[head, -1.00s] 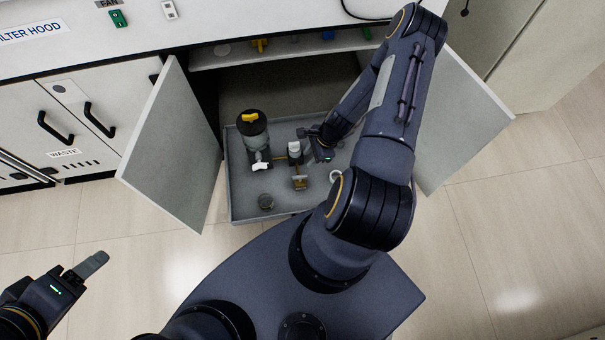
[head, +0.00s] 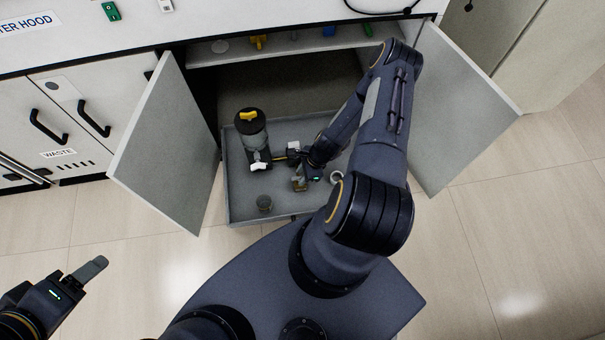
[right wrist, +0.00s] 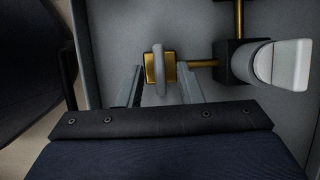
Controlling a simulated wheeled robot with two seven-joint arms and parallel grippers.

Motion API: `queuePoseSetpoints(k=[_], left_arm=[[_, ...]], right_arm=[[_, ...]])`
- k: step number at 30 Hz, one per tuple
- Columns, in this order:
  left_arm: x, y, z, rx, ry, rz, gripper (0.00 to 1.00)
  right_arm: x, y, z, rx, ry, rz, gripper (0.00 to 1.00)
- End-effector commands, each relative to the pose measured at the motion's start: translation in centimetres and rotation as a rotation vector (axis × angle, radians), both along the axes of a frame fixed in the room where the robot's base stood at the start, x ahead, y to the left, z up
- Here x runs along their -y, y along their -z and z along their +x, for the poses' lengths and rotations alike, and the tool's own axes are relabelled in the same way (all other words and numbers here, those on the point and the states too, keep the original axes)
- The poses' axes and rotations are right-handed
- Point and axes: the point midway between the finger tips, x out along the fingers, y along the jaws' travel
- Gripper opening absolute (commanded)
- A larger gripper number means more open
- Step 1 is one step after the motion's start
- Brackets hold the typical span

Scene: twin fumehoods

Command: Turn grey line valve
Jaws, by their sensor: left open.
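The grey line valve shows in the right wrist view as a grey lever (right wrist: 159,70) on a square brass body joined to a brass pipe. My right gripper (right wrist: 160,72) is open, with one finger on each side of the lever. Gaps show between lever and fingers; whether the lever is at fingertip depth I cannot tell. My left gripper (head: 95,271) is open and empty over the floor at the lower left.
A white handle (right wrist: 285,65) on a black block stands close beside the valve.

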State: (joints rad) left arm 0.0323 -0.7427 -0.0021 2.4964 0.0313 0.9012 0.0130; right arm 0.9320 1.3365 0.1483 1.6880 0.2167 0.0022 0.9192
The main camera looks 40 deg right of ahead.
Motion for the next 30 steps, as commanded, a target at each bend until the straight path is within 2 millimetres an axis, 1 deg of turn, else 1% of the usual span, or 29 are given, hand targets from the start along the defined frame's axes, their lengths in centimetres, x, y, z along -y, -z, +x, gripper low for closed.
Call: queuePoseSetpoints(k=[2,9,20,26,30], left_arm=[[0.0,0.0,0.0,0.000,0.000,0.000,0.61],[0.0,0.0,0.0,0.000,0.000,0.000,0.61],[0.0,0.2,0.0,0.000,0.000,0.000,0.61],[0.0,0.9,0.0,0.000,0.000,0.000,0.61],[0.0,1.7,0.0,0.000,0.000,0.000,0.61]], right_arm=[[0.0,0.0,0.0,0.000,0.000,0.000,0.31],[0.0,0.0,0.0,0.000,0.000,0.000,0.00],[0.1,0.0,0.0,-0.001,-0.028,-0.001,0.00],[0.1,0.2,0.2,0.000,-0.122,-0.001,0.00],[0.2,0.2,0.3,0.001,-0.231,-0.003,0.00]])
